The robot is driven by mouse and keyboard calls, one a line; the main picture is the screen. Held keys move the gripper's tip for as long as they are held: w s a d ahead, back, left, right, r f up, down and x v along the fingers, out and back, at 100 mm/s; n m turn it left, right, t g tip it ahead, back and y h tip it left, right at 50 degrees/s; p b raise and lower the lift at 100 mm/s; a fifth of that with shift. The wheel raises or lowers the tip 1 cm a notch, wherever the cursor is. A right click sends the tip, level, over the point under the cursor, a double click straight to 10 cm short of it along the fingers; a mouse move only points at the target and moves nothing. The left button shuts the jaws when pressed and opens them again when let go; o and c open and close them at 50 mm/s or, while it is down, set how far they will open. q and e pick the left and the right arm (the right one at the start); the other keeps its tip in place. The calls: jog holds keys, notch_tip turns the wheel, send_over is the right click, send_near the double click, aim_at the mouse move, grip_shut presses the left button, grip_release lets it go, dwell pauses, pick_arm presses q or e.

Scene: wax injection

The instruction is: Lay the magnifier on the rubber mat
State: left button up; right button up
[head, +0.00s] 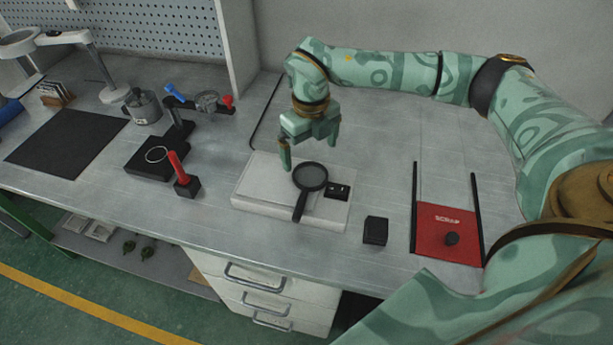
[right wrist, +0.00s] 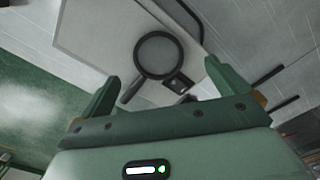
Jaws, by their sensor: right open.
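The black magnifier (head: 309,178) with a round lens lies on a pale flat slab (head: 262,189) in the middle of the bench, its handle toward the front. It also shows in the right wrist view (right wrist: 158,55), between my finger directions. My right gripper (head: 311,154) is open and empty above the slab, just behind the magnifier and apart from it. Its two fingers also show in the right wrist view (right wrist: 158,82). A black flat mat (head: 66,142), which looks like the rubber mat, lies bare at the left of the bench. My left gripper is not in view.
A small black box (head: 338,191) sits beside the lens on the slab. A black block (head: 375,230) and a red scrap panel (head: 448,233) are to the right. Between mat and slab stand a black clamp device (head: 157,157), a red-handled tool (head: 180,170) and a metal pot (head: 142,107).

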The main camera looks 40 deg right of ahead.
aim_at(310, 174)
jog(key=shift+s+f, duration=0.1)
jog(key=shift+f, duration=0.45)
notch_tip(310, 174, down, 5)
jog(key=shift+s+a+b, duration=0.1)
jog(key=shift+a+b, duration=0.05)
jog(key=shift+b, duration=0.9)
jog(key=shift+r, duration=0.15)
jog(key=shift+c, duration=1)
jog(key=c, duration=0.9)
